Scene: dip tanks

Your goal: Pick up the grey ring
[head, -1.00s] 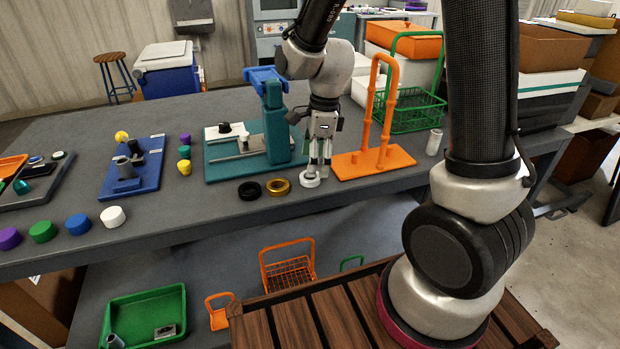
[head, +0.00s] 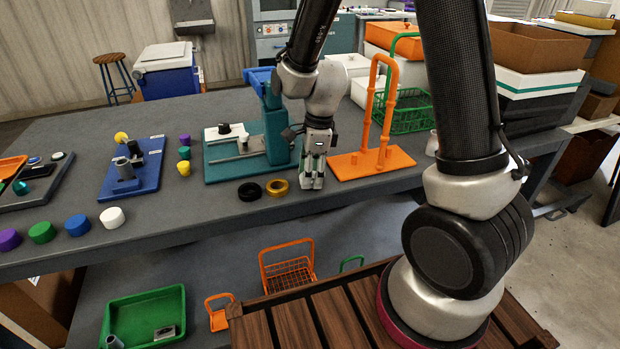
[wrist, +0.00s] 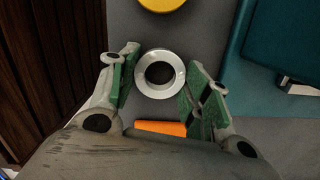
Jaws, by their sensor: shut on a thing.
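The grey ring (wrist: 160,74) is a pale, shiny ring with a dark hole, seen from above in the wrist view. My gripper (wrist: 162,76) has one green-padded finger on each side of it and is shut on it. In the head view my gripper (head: 312,183) points down near the front edge of the grey table, and its fingers hide the ring. I cannot tell whether the ring touches the table top.
A gold ring (head: 277,187) and a black ring (head: 250,191) lie just left of my gripper. The teal fixture (head: 225,170) stands behind them. An orange stand (head: 350,168) is close on the right. Bare table (head: 155,228) lies to the left.

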